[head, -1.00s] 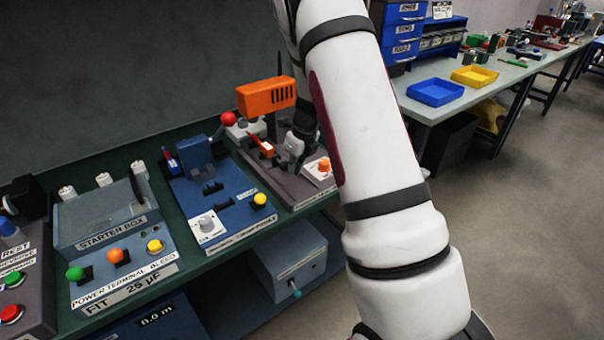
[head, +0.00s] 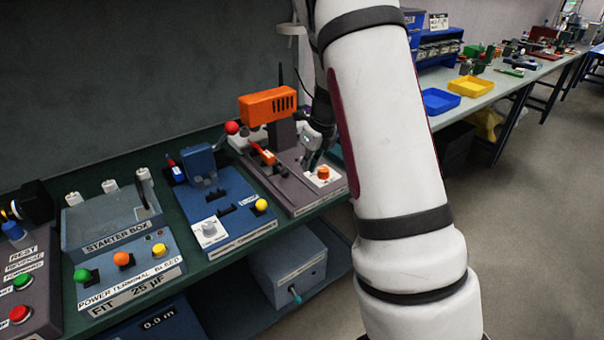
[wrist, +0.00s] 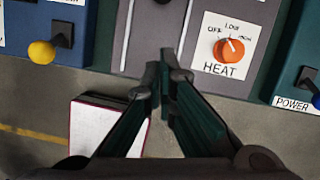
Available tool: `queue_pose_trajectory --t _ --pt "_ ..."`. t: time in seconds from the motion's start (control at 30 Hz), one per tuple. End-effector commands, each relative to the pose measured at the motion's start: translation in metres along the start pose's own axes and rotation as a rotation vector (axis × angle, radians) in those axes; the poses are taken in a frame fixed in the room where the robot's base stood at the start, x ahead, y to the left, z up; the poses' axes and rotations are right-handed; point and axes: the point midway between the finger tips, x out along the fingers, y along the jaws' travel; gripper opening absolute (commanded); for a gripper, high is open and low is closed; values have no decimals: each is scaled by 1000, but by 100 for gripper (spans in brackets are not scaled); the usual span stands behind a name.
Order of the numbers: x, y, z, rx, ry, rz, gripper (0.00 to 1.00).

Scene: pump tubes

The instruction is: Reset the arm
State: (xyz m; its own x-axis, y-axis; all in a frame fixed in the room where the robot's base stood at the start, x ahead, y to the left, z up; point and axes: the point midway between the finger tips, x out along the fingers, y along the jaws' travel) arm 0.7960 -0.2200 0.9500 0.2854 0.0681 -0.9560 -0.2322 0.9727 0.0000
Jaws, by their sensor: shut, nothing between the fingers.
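My gripper (head: 310,161) hangs over the right part of the green bench, beside the station with the orange tool, in the head view. In the wrist view my gripper (wrist: 161,70) is shut, its two dark fingers meeting with nothing between them. Its tips lie in front of the grey panel's edge, left of and below the orange HEAT knob (wrist: 229,51). The knob also shows in the head view (head: 323,173). My white arm covers part of the bench's right end.
The orange tool (head: 268,105) stands behind my gripper. A blue station (head: 215,200) and the starter box (head: 112,225) stand to the left. Floor (head: 540,220) is open at right.

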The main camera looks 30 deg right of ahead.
Motion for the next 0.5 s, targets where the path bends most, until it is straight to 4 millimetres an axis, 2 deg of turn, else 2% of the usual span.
queue_pose_trajectory --t 0.03,0.2,0.5 --pt "-10 1 1 -1 -2 0 0" --pt "-31 0 0 0 -1 0 0" --pt "-39 0 -1 1 2 1 0"
